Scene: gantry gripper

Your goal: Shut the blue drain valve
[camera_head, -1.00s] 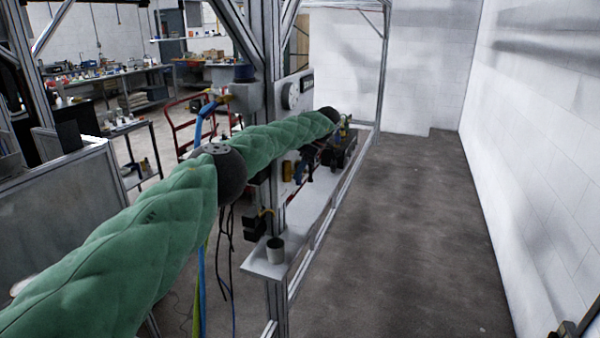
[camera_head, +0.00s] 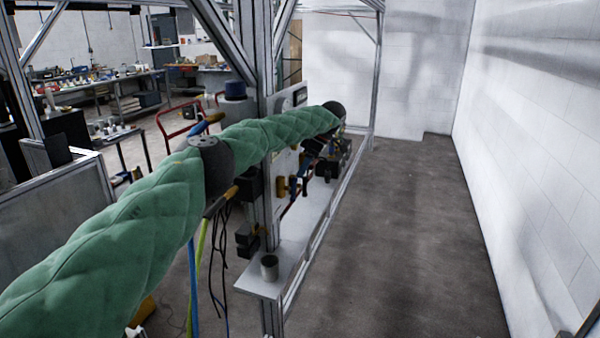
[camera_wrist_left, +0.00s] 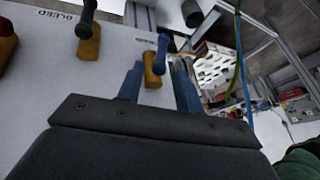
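In the left wrist view, a valve with a blue handle (camera_wrist_left: 162,44) on a brass-yellow body (camera_wrist_left: 153,76) stands on a white panel (camera_wrist_left: 60,75). The small lettering beside it is too small to read surely. My left gripper (camera_wrist_left: 158,64) is open, with its two bluish fingers apart. The valve shows in the gap between the fingers, and I see no clear contact. In the head view my green left arm reaches to the far end of the white bench, and its gripper is largely hidden there. My right gripper is not in view.
A frame post (camera_head: 268,130) is close to my arm. The floor (camera_head: 400,240) at right is clear.

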